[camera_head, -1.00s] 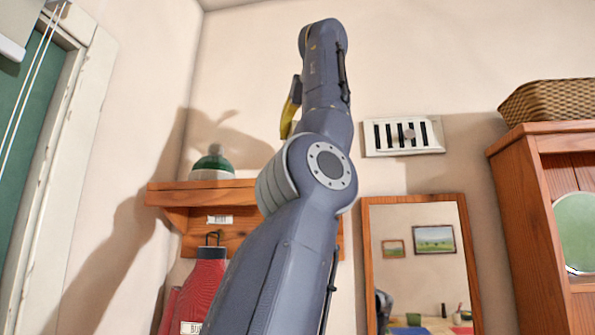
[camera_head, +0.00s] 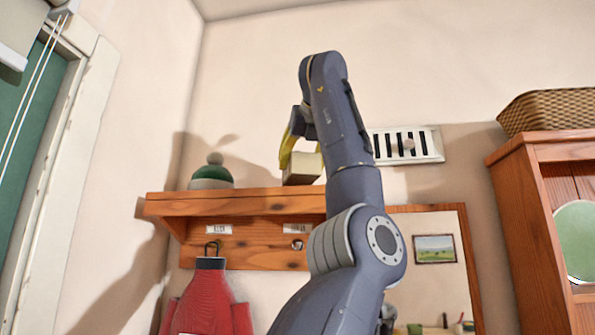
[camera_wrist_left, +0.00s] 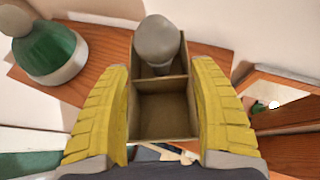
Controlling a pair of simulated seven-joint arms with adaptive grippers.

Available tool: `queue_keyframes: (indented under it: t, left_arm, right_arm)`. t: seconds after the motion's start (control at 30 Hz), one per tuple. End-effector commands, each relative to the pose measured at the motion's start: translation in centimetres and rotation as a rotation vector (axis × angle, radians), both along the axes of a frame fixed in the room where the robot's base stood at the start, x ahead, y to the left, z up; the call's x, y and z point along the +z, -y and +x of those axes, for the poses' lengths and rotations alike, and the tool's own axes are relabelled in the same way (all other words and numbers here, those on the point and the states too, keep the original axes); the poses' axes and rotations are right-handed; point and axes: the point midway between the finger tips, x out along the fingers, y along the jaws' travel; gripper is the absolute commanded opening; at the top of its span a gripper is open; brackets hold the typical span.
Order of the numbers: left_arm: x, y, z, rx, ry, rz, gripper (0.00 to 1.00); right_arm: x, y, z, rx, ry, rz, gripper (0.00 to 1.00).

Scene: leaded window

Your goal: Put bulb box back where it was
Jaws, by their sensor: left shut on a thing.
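The bulb box (camera_head: 302,170) is an open, pale box at the wooden wall shelf (camera_head: 240,205), by its top and right of the hat. I cannot tell whether it touches the board. In the left wrist view the box (camera_wrist_left: 163,117) has two compartments; a grey bulb (camera_wrist_left: 157,42) stands in the far one and the near one looks empty. My left gripper (camera_head: 296,150) is shut on the box, its yellow fingers along both sides. My arm hides the shelf's right part. My right gripper is out of view.
A green and white bobble hat (camera_head: 212,173) sits on the shelf left of the box. A red apron (camera_head: 208,295) hangs below. A wall vent (camera_head: 408,146), a mirror (camera_head: 435,255) and a cabinet (camera_head: 515,200) with a basket (camera_head: 553,106) are to the right.

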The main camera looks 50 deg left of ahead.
Motion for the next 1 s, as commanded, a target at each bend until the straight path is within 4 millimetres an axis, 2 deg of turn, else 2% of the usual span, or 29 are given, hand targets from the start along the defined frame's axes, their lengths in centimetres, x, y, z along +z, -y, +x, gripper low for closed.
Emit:
queue_keyframes:
  t: [0.3,0.8,0.83,1.0]
  left_arm:
    - [-2.1,0.4,0.5,-0.008,0.002,0.000,0.34]
    - [-2.6,0.4,0.6,-0.009,-0.001,0.000,0.34]
    - [-2.6,0.4,0.5,-0.009,-0.001,0.000,0.65]
    - [-2.5,0.4,0.5,-0.009,-0.001,0.000,0.85]
  right_arm:
    - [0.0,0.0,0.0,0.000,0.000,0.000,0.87]
    - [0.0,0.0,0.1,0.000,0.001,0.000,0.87]
    - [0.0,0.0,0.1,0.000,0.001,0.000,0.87]
    - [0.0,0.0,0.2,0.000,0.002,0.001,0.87]
